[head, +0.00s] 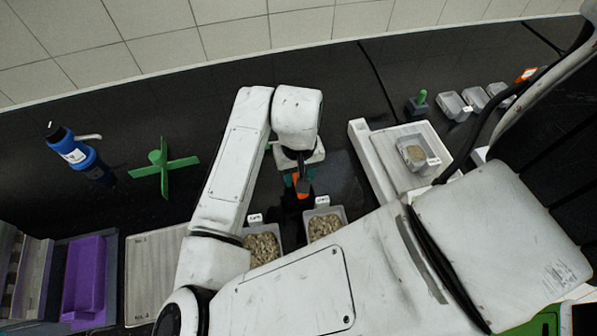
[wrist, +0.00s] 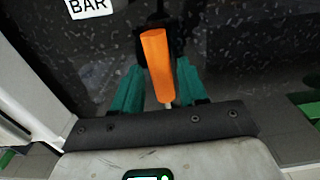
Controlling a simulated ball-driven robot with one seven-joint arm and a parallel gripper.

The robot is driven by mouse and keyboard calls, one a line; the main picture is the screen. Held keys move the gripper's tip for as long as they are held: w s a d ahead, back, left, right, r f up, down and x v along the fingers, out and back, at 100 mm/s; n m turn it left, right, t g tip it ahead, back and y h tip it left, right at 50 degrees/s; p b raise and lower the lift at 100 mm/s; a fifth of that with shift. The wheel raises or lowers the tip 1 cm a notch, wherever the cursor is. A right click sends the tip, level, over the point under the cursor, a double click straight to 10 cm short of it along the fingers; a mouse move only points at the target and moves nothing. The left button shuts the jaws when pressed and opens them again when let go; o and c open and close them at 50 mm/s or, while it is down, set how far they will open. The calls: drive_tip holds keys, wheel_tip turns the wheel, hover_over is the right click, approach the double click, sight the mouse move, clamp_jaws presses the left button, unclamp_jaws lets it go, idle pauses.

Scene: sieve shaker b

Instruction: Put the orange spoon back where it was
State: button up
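The orange spoon (wrist: 158,62) shows in the wrist view mostly as its orange handle, with a bit of pale stem at the lower end. In the head view the spoon (head: 303,189) is a small orange patch under my gripper (head: 301,180), above the dark bench. The bowl of the spoon is hidden. Two grey trays of granules, the left tray (head: 278,232) and the right tray (head: 341,211), stand just in front of my gripper, partly hidden by my arm.
A white balance (head: 362,143) with a small container of granules stands to the right. A green cross-shaped object (head: 178,165) and a blue bottle (head: 90,162) are on the left. A purple tray (head: 84,277) is at front left. Several small grey trays line the back right.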

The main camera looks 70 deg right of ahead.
drive_tip(key=shift+o, duration=0.6)
drive_tip(key=shift+r, duration=0.1)
wheel_tip(320, 180, up, 12)
idle(0.7)
